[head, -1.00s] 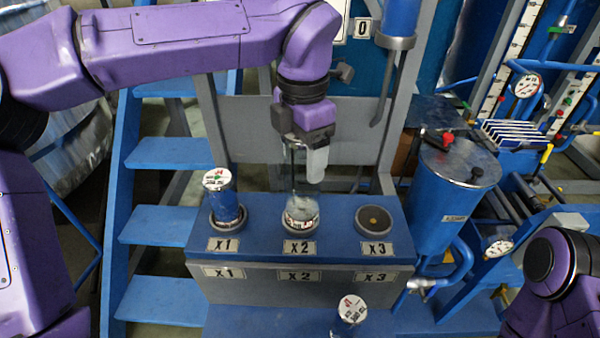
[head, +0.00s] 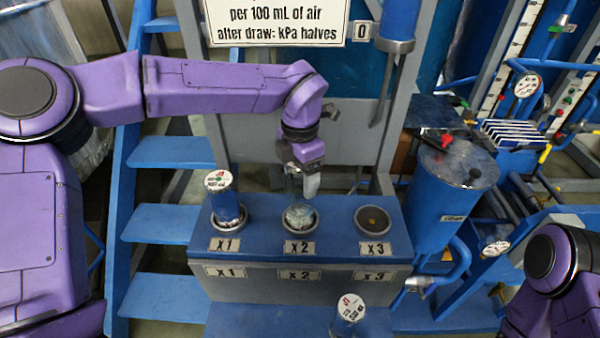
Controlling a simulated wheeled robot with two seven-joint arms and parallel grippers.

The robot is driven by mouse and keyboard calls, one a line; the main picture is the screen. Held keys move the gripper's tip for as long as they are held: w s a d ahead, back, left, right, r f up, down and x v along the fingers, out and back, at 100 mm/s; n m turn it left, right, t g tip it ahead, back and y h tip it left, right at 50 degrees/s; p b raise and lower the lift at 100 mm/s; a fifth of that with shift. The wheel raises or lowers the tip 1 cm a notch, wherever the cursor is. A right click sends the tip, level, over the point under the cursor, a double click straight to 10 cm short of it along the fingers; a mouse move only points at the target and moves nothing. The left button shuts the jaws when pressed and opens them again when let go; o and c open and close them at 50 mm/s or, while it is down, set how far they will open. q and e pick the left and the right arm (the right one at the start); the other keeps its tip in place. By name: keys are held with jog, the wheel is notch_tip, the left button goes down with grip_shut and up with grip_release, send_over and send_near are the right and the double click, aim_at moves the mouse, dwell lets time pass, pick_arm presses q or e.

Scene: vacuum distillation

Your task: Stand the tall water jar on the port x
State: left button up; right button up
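A clear, glassy jar (head: 300,217) with pale and bluish contents sits at the port marked X2 (head: 300,232). My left gripper (head: 302,188) points down directly above it, its fingertips close to the jar's top. Whether the fingers touch or grip it is not clear. A blue jar with a white labelled top (head: 225,205) stands in the port marked X1. Another jar with a white labelled top (head: 350,308) stands in front of the block. The port marked X3 (head: 373,220) is empty. My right gripper is out of view; only part of that arm shows at lower right.
The ports are on a blue-topped block (head: 340,243). Blue steps (head: 170,223) rise at its left. A large blue cylinder (head: 452,190) stands at its right. A grey frame (head: 345,150) and a hanging blue tube (head: 400,20) are behind.

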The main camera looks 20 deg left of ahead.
pick_arm(q)
jog(key=shift+o, duration=1.3)
notch_tip(320, 180, up, 12)
jog(key=shift+r, duration=0.15)
jog(key=shift+r, duration=0.1)
